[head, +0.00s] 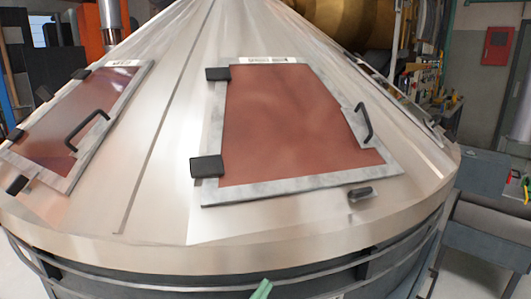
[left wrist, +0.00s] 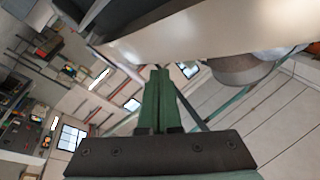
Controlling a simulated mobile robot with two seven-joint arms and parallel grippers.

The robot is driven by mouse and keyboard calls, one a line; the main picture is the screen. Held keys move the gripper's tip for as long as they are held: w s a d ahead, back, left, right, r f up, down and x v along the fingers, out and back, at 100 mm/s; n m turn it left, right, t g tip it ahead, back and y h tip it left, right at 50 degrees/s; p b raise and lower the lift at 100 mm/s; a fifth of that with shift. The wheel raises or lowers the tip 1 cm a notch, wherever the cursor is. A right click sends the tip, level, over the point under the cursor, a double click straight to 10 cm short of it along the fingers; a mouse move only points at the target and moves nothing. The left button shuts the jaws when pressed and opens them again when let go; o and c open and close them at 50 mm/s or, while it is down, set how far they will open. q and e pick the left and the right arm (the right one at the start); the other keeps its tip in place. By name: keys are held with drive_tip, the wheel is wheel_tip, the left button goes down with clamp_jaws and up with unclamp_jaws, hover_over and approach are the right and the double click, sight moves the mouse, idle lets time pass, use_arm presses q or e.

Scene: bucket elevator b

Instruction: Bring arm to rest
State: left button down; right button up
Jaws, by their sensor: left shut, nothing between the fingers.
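My left gripper (head: 262,289) shows only as a small green tip at the bottom edge of the head view, in front of the lower rim of the big metal cone. In the left wrist view its green fingers (left wrist: 158,76) are together, with nothing between them. The silver cone (head: 165,130) fills most of the head view. The metal wall in the left wrist view (left wrist: 205,35) lies beyond the fingertips, apart from them as far as I can tell. My right gripper is not in view.
The cone carries a middle hatch (head: 290,125) and a left hatch (head: 75,120), both with reddish panels, black hinges and handles, lying flat on it. A dark rail (head: 190,283) runs around its base. A grey beam (head: 485,245) stands at the right. A red wall box (head: 497,46) hangs behind.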

use_arm(q)
drive_tip(key=s+a+f+n+g+y, duration=0.2)
drive_tip(key=s+a+f+n+g, duration=0.1)
drive_tip(key=s+a+f, duration=0.2)
drive_tip(key=s+a+f+n+g+y+p, duration=0.1)
drive_tip(key=s+a+f+n+g+y, duration=0.2)
drive_tip(key=s+f, duration=0.7)
drive_tip(key=s+a+f+n+g+y, duration=0.2)
drive_tip(key=s+a+f, duration=0.5)
drive_tip(key=f, duration=0.4)
drive_tip(key=shift+s+a+n+g+y+p, duration=0.4)
drive_tip(key=shift+a+n+y, duration=0.2)
drive_tip(key=shift+n, duration=0.6)
drive_tip(key=shift+d+f, duration=0.1)
